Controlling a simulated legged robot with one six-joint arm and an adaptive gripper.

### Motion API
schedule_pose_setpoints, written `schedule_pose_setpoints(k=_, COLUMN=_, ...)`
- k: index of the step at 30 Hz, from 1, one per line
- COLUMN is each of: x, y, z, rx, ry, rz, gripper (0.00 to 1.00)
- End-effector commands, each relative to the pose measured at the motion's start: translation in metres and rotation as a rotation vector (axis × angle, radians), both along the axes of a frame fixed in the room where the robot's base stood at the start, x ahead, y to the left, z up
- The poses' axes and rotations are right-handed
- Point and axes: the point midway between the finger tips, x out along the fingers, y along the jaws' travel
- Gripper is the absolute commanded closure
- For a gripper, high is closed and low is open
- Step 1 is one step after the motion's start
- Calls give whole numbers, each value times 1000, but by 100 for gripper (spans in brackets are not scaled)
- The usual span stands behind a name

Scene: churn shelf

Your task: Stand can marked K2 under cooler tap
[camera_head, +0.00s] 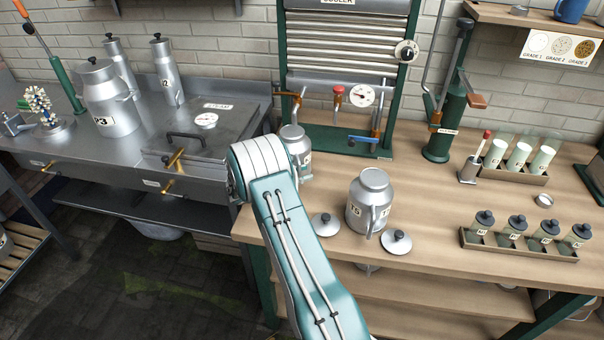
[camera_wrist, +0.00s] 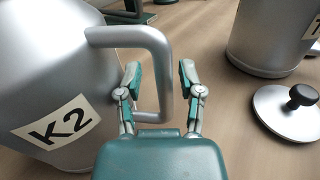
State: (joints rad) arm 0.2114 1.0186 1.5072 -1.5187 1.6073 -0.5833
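The can marked K2 (camera_wrist: 60,75) is a silver metal can with a side handle (camera_wrist: 165,75), at the left of the wrist view. My gripper (camera_wrist: 160,70) is open, with one finger on each side of the upright bar of that handle. Gaps show between the bar and the fingers. In the head view a silver can (camera_head: 293,138), apparently K2, stands upright on the wooden bench, partly hidden by my arm. The cooler (camera_head: 345,60) is behind it. A brass tap (camera_head: 297,103) is just above the can, and a blue-handled tap (camera_head: 374,133) is further right.
A can marked T5 (camera_head: 369,200) stands to the right, with loose lids (camera_head: 325,224) and (camera_head: 397,242) beside it. A rack of jars (camera_head: 518,243) and a rack of cups (camera_head: 515,170) are at the right. A steel counter (camera_head: 60,150) is at the left.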

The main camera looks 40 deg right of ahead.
Motion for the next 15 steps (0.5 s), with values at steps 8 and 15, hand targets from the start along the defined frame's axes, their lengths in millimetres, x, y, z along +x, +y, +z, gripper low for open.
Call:
schedule_pose_setpoints(k=8, x=1, y=3, z=5, rx=-3, ry=-1, rz=2, gripper=51)
schedule_pose_setpoints(k=15, x=13, y=41, z=3, rx=0, ry=-1, rz=6, gripper=51)
